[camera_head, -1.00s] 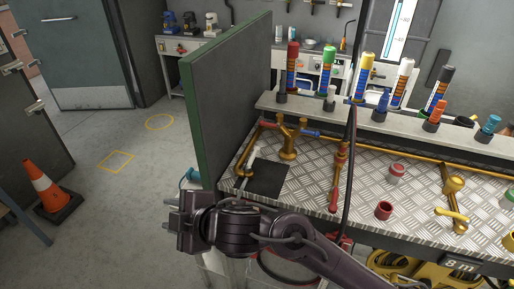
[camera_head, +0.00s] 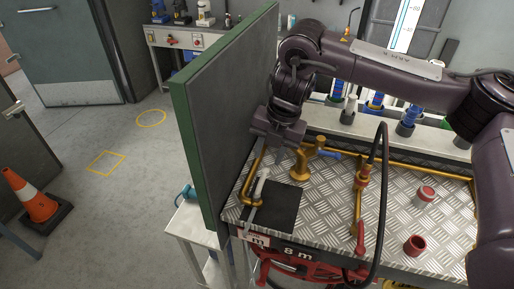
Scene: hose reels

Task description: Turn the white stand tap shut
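The white stand tap is a brass pipe fitting (camera_head: 247,197) with a white lever (camera_head: 262,182), near the left end of the metal bench beside the green-edged panel. The white lever is tilted, its upper end leaning right. My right gripper (camera_head: 274,152) comes in from the right and points down just above the tap, apart from the lever as far as I can see. Its fingertips are dark and small, so I cannot tell whether they are open or shut. My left gripper is not in view.
A tall green-edged panel (camera_head: 215,110) stands close left of the tap. A brass tap with a blue lever (camera_head: 302,165) is right of it. A black hose (camera_head: 383,190) loops up from the bench. A red cup (camera_head: 414,245) and a red-topped jar (camera_head: 425,196) stand farther right.

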